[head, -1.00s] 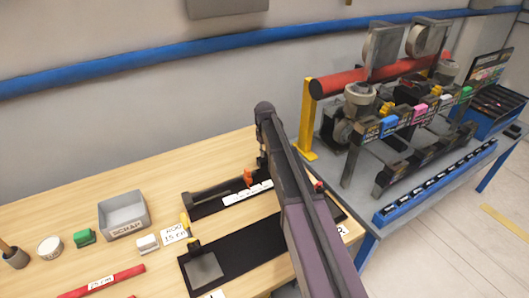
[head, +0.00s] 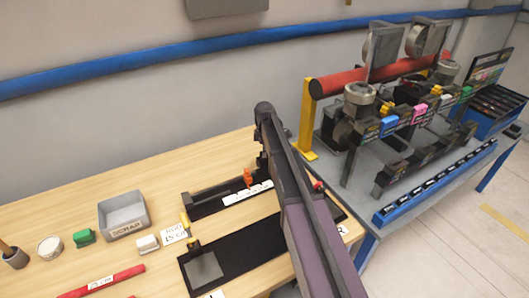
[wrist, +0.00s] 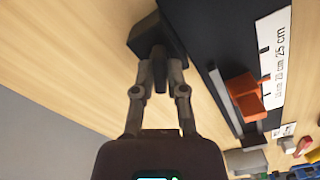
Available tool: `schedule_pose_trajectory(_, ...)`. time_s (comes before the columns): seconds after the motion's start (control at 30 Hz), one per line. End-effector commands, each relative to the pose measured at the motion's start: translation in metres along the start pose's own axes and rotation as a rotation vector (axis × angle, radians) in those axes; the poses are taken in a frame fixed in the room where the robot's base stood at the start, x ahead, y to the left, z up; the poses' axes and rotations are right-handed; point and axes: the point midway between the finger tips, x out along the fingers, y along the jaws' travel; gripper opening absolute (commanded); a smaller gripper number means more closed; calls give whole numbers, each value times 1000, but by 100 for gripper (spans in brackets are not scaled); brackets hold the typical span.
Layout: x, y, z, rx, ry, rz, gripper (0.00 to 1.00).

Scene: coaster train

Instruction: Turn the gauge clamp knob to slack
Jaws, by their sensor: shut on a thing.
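The gauge is a dark rail (head: 207,202) on the wooden table, with an orange stop (head: 248,177) and a white length scale (head: 247,191). The wrist view shows the orange stop (wrist: 244,96) and the scale marked up to 25 cm (wrist: 274,55). A dark block (wrist: 150,34) sits at the rail's end. A dark narrow knob (wrist: 159,73) sticks out from it toward me. My gripper (wrist: 160,66) is shut on this knob, one finger on each side. The knob's turn angle cannot be read. In the head view my arm hides the knob and the fingertips.
A black mat with a grey plate (head: 203,268) lies in front of the gauge. A grey scrap bin (head: 124,215), a green block (head: 84,237) and a red 25 cm rod (head: 102,282) are to the left. A crowded machine bench with a yellow post (head: 307,120) stands right.

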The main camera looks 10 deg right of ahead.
Motion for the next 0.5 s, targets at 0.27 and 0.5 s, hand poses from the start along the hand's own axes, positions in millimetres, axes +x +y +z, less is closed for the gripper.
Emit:
schedule_pose_trajectory(0.27, 0, -2, 0, -177, -2, -4, 0)
schedule_pose_trajectory(0.5, 0, -2, 0, -242, -2, -4, 0)
